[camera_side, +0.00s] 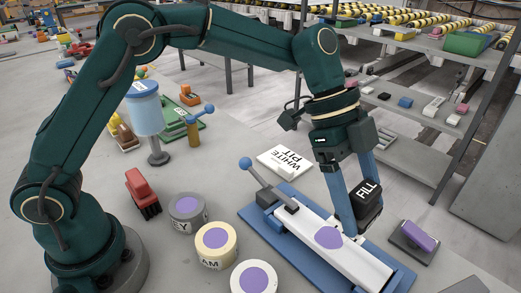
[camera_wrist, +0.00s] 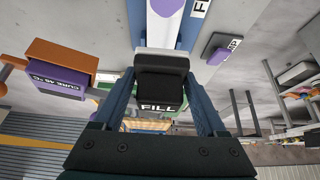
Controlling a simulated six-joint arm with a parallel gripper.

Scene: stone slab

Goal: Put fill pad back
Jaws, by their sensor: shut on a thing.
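The fill pad (camera_side: 369,196) is a black block lettered FILL in white. It also shows in the wrist view (camera_wrist: 160,88), between my two blue fingers, with a pale grey face at its far end. My gripper (camera_side: 352,208) is shut on it, pointing down beside the right part of a long white bar (camera_side: 349,252) on a blue base (camera_side: 258,227). A purple patch (camera_side: 328,237) lies on the bar. I cannot tell whether the pad touches the bar.
A purple-topped block (camera_side: 419,235) on a dark stand is right of the blue base. A lever with a blue knob (camera_side: 246,163) rises at its left. A WHITE PIT plate (camera_side: 285,161) lies behind. Several round tubs (camera_side: 215,243) with purple tops stand in front-left.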

